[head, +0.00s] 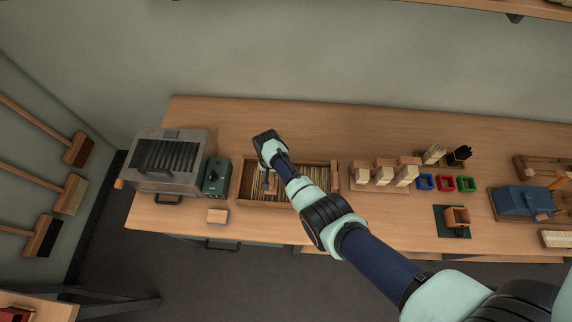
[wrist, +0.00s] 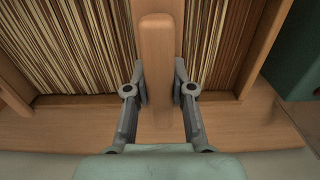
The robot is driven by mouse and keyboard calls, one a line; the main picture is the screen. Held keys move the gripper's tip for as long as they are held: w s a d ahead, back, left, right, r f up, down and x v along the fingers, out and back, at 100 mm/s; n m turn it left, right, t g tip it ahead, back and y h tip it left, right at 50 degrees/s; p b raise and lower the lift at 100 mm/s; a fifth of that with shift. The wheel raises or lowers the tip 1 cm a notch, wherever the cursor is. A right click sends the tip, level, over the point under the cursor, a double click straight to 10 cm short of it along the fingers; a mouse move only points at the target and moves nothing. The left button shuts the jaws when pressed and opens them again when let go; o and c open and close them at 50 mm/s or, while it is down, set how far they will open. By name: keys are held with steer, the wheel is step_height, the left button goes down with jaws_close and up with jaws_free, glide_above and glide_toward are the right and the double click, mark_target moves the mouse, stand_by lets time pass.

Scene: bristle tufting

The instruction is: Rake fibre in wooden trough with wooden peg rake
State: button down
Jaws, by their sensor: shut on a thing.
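The wooden trough (head: 240,189) stands on the bench left of its middle, filled with brown and cream fibre strands (head: 312,172) lying side by side. The fibre also fills the top of the wrist view (wrist: 80,50). The wooden peg rake (wrist: 155,45) shows there as an upright wooden bar. My gripper (wrist: 160,88) is shut on the rake, one finger on each side of it. In the head view my gripper (head: 268,172) is over the left part of the trough, with part of the rake beside it. The rake's pegs are hidden.
A grey metal box (head: 172,160) and a green control unit (head: 216,177) stand close left of the trough. A small wooden block (head: 217,216) lies in front. Wooden blocks with pale bristles (head: 384,174) and coloured trays (head: 443,183) are to the right. The bench behind is clear.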

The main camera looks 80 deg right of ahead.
steer(key=w+b, duration=0.7)
steer(key=w, duration=0.2)
steer(key=shift+w+f, duration=0.15)
steer(key=shift+f, duration=0.05)
steer(key=shift+w+r, duration=0.15)
steer(key=shift+r, duration=0.1)
